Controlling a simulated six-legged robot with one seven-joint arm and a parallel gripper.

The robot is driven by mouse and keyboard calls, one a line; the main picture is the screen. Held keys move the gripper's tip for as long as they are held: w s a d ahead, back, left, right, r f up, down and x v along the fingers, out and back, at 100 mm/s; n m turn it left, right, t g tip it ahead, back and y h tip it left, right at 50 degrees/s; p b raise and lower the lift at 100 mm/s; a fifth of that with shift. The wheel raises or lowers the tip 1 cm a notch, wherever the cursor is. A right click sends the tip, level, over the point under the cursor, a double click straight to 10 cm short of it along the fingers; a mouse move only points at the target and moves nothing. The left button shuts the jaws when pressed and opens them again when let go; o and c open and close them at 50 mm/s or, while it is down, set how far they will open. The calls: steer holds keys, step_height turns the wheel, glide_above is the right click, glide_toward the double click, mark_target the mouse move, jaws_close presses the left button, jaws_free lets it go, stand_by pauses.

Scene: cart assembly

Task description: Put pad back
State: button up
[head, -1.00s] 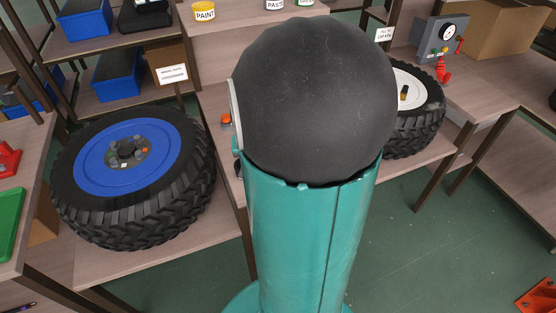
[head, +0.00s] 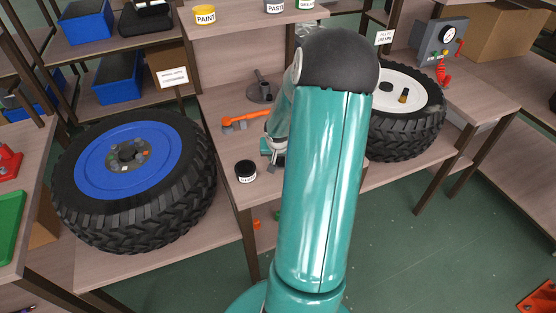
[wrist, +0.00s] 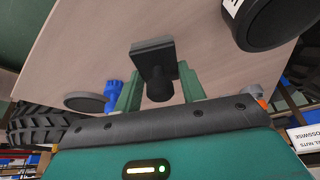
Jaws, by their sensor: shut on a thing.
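In the wrist view, a dark grey rectangular pad (wrist: 152,45) with a round black knob sits between the green fingers of my gripper (wrist: 158,88). My gripper is shut on the pad by its knob. The pad is over the wooden table top (wrist: 80,55); I cannot tell whether it touches the wood. In the head view, my gripper (head: 272,150) is low over the middle table, partly hidden by my arm, and the pad cannot be made out there.
A black jar (head: 245,171) stands near my gripper at the table's front edge. An orange-handled brush (head: 240,119) and a grey disc with a rod (head: 260,92) lie behind. A blue-rimmed wheel (head: 130,190) is left, a white-rimmed wheel (head: 405,120) right.

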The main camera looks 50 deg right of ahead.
steer(key=shift+a+f, duration=0.1)
steer(key=shift+f, duration=0.8)
steer(key=shift+f, duration=0.15)
steer(key=o, duration=0.9)
